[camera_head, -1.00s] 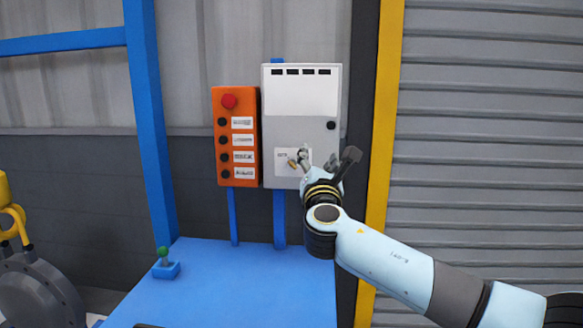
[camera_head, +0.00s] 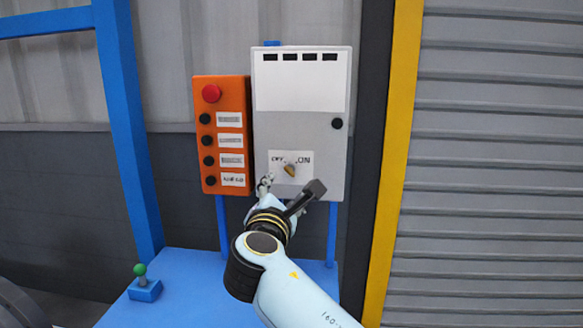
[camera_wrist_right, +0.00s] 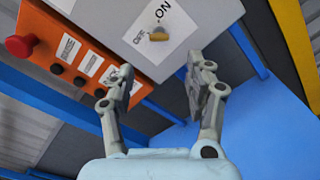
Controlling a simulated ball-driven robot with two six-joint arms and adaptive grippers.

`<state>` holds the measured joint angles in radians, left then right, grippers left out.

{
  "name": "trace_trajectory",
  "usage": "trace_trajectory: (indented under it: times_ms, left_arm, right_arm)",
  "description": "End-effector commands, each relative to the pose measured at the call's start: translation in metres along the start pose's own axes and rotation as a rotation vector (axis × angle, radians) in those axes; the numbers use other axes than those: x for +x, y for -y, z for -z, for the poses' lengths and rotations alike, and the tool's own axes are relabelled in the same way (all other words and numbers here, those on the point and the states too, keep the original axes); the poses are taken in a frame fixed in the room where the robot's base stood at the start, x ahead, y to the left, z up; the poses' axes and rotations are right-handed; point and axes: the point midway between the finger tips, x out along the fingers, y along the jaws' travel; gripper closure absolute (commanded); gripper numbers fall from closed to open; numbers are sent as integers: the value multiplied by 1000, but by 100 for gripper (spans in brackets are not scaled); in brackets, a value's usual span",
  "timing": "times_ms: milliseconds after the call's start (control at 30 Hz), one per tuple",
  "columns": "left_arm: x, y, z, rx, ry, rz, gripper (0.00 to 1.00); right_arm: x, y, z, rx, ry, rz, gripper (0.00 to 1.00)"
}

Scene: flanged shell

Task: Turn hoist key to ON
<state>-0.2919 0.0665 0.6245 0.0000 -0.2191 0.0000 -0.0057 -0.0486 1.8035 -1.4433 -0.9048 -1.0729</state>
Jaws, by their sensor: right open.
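The hoist key (camera_head: 290,170) is a small brass-coloured knob on a white label marked OFF and ON, low on the grey control box (camera_head: 333,158). It also shows in the right wrist view (camera_wrist_right: 158,37), where it looks turned away from the ON marking. My right gripper (camera_head: 291,187) is in front of the box, just below the key. In the right wrist view its two fingers (camera_wrist_right: 153,82) are spread apart with nothing between them, and the key lies beyond their tips. My left gripper is not in view.
An orange button panel (camera_head: 206,132) with a red button (camera_head: 211,93) hangs left of the box. A blue table (camera_head: 185,290) below carries a small green-knobbed joystick (camera_head: 143,280). A yellow post (camera_head: 394,150) stands to the right.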

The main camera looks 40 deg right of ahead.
Motion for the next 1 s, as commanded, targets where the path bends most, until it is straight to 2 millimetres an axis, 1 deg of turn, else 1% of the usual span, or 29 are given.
trace_trajectory:
  times_ms: [133,267,500,600,700,833,1000]
  left_arm:
    - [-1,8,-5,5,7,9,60]
    - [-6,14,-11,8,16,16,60]
    - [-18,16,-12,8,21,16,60]
    - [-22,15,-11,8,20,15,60]
    - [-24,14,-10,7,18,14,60]
    - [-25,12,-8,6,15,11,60]
    - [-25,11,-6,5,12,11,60]
  right_arm:
    - [1,0,1,2,-2,2,46]
    - [15,-2,0,0,-1,0,46]
    - [64,-2,-2,-2,0,0,46]
    - [82,-2,-1,-1,0,0,46]
    - [95,-1,0,1,-1,0,46]
    - [105,0,0,1,-2,2,46]
    - [108,0,1,3,-2,2,46]
